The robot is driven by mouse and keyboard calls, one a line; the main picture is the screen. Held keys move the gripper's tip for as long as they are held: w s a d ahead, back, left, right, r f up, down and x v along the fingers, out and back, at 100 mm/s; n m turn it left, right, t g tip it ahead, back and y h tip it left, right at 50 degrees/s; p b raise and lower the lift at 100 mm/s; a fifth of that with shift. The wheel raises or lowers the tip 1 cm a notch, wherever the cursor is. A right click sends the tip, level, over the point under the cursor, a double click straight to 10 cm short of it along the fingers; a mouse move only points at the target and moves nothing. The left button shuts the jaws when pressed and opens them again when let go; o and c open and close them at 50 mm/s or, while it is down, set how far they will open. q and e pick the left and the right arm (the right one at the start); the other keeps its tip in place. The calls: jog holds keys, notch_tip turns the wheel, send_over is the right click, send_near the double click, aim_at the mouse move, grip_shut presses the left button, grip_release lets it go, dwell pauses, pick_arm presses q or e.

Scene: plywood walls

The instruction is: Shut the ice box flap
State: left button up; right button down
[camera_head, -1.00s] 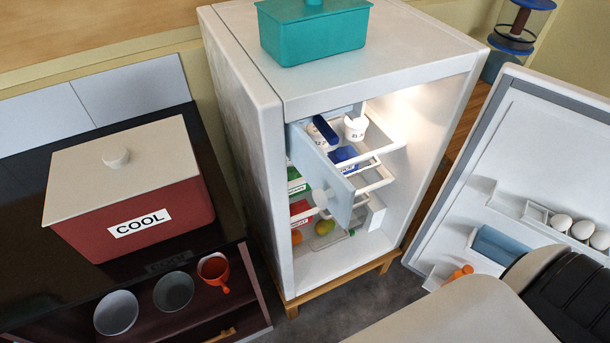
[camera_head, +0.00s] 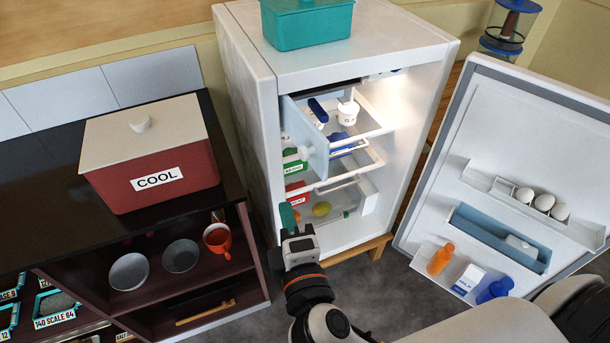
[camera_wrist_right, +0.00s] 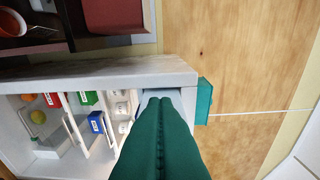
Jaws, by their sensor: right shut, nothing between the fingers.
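The ice box flap (camera_head: 304,130) is a pale blue panel with a round pale knob (camera_head: 305,153). It stands open, swung out at the upper left of the open fridge (camera_head: 251,110). My right gripper (camera_head: 288,214) has green fingers, shut and empty, in front of the fridge's lower left edge and below the flap in the head view. In the right wrist view the shut fingers (camera_wrist_right: 158,98) cover the middle, with a pale blue surface partly hidden behind them. I cannot tell whether they touch it. My left gripper is not in view.
The fridge door (camera_head: 470,150) stands wide open at right, its shelves holding eggs and bottles. A teal box (camera_head: 307,22) sits on the fridge. A red COOL box (camera_head: 150,175) stands on the dark counter at left. Fridge shelves hold cups and cartons.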

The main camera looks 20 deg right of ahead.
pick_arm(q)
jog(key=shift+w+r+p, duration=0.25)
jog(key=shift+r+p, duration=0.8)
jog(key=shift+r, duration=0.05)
pick_arm(e)
jog(key=w+d, duration=0.5)
jog(key=w, duration=0.5)
jog(key=shift+w+d+r, duration=0.15)
jog(key=shift+w+d, duration=0.15)
